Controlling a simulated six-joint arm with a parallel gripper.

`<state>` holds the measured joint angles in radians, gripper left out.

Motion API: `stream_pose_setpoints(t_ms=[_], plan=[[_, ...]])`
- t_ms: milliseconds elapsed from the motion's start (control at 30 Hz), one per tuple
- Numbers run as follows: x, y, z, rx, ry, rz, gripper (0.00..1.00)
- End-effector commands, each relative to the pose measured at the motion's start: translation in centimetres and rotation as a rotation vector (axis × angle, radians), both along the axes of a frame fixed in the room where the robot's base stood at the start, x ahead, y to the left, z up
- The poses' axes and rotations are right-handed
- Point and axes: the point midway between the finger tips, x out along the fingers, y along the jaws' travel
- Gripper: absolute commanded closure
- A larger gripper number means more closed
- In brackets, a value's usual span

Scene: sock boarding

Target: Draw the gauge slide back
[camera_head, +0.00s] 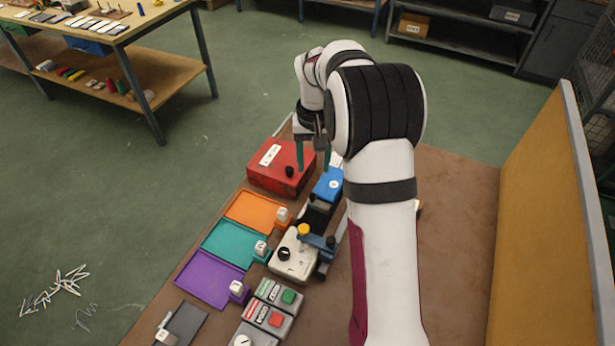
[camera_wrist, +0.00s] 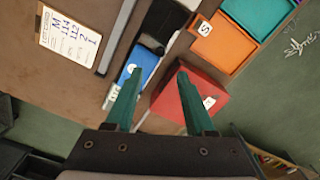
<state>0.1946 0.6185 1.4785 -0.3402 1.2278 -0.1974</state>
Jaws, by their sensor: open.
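My gripper (camera_head: 313,167) is open and empty, its two green fingers pointing down above the gap between the red box and the blue block. In the wrist view its fingertips (camera_wrist: 159,74) are spread apart, with nothing held between them. A cream device (camera_head: 293,257) with a black knob and a yellow button sits on the bench. A blue-grey crosspiece (camera_head: 318,239) with a dark knob lies at its right side. A black bed (camera_head: 316,216) runs from there towards the blue block (camera_head: 328,186). I cannot tell for certain which part is the gauge slide; my arm hides some of this area.
The red box (camera_head: 272,174) with a black knob stands left of the gripper. Orange (camera_head: 254,210), teal (camera_head: 233,241) and purple (camera_head: 206,280) trays line the bench's left edge. Button boxes (camera_head: 280,293) stand in front. A written card (camera_wrist: 70,41) lies on brown bench top.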

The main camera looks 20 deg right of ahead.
Motion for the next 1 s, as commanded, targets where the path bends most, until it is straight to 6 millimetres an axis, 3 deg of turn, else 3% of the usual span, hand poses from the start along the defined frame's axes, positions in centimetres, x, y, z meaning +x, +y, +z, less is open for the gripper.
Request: stream_pose_setpoints(t_ms=[100, 300, 500, 767, 1000], plan=[[-0.1, 0.0, -3.7, 0.002, 0.005, 0.000, 0.46], [-0.1, 0.1, -8.4, 0.001, 0.002, -0.001, 0.46], [0.0, 0.0, -10.1, 0.001, 0.000, -0.001, 0.46], [0.0, 0.1, -10.3, 0.000, -0.002, -0.001, 0.46], [0.0, 0.0, -10.3, 0.001, -0.001, -0.001, 0.87]])
